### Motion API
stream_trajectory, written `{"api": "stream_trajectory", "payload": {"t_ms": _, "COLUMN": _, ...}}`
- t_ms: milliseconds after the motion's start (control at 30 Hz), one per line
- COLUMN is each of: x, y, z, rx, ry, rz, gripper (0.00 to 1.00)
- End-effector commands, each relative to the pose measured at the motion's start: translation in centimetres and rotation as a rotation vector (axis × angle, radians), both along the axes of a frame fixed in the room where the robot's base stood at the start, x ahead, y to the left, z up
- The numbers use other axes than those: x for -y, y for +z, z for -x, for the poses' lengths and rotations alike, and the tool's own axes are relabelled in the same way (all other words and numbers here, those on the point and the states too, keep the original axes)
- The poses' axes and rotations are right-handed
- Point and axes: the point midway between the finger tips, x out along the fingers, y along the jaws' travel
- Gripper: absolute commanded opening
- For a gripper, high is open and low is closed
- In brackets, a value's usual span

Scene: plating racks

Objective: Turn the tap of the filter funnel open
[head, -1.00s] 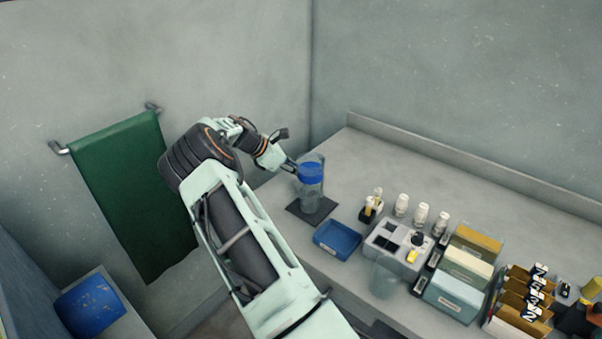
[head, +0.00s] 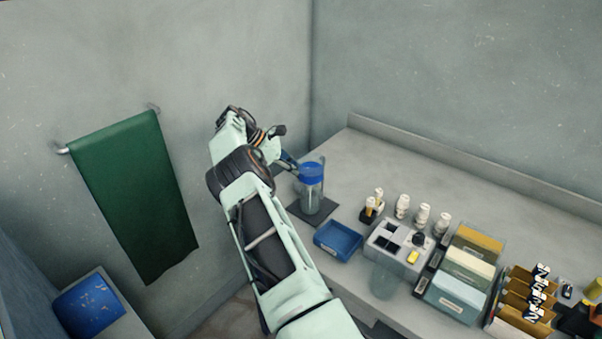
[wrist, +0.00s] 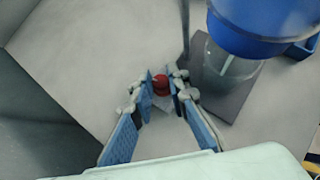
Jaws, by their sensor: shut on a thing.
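The filter funnel (head: 312,174) stands upright on a dark mat (head: 300,211) at the bench's left end, with a blue upper part over a clear vessel (head: 311,198). In the wrist view, its blue part (wrist: 262,22) and clear vessel (wrist: 226,68) fill the upper right. A small red piece (wrist: 160,84), which looks like the tap, sits between the fingertips. My gripper (wrist: 162,90) is shut on it, to the left of the vessel. In the head view, my gripper (head: 294,168) reaches the funnel's left side; the tap is hidden there, and its turned angle is unclear.
A blue tray (head: 338,240) lies in front of the mat. Right of it stand a grey block with slots (head: 395,248), white bottles (head: 402,206) and racks (head: 465,268). A green towel (head: 135,200) hangs on the left wall. The bench behind is clear.

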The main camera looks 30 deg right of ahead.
Motion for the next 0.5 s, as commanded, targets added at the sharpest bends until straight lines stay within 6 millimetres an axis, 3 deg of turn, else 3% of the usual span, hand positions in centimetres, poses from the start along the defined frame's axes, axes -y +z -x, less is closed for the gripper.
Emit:
{"api": "stream_trajectory", "payload": {"t_ms": 433, "x": 0.00, "y": -0.01, "z": 0.02, "rx": -0.001, "ry": -0.005, "rz": 0.000, "gripper": 0.00}}
{"api": "stream_trajectory", "payload": {"t_ms": 467, "x": 0.00, "y": -0.01, "z": 0.02, "rx": -0.001, "ry": -0.005, "rz": 0.000, "gripper": 0.17}}
{"api": "stream_trajectory", "payload": {"t_ms": 500, "x": 0.00, "y": -0.01, "z": 0.02, "rx": -0.001, "ry": -0.005, "rz": 0.000, "gripper": 0.22}}
